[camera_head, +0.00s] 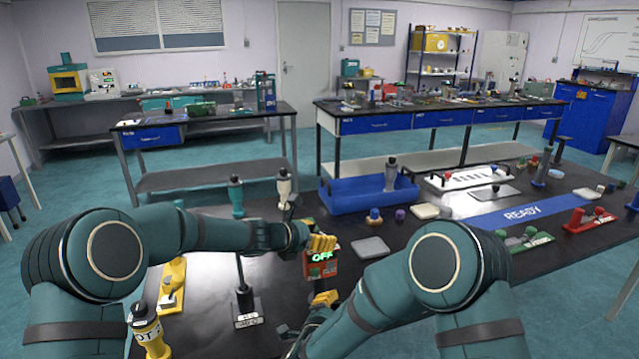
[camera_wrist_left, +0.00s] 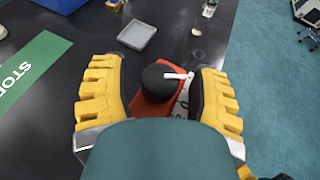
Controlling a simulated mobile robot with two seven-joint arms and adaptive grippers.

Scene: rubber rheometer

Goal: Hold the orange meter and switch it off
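The orange meter (camera_head: 320,270) stands on the black table in front of me, with a lit green display that reads OFF. In the left wrist view its orange body (camera_wrist_left: 150,107) shows with a black round knob (camera_wrist_left: 160,80) and a white pointer. My left gripper (camera_head: 322,243) is at the top of the meter. In the wrist view its yellow fingers (camera_wrist_left: 160,92) are spread on either side of the knob, with a gap visible. My right gripper (camera_head: 325,299) is low, just below the meter in the picture; its fingers are mostly hidden by my arm.
A yellow device (camera_head: 172,288) and a yellow bottle (camera_head: 148,332) stand at the left. A dark stand (camera_head: 245,300) is left of the meter. A grey tray (camera_head: 370,247) lies behind it to the right. A blue READY mat (camera_head: 522,215) lies further right.

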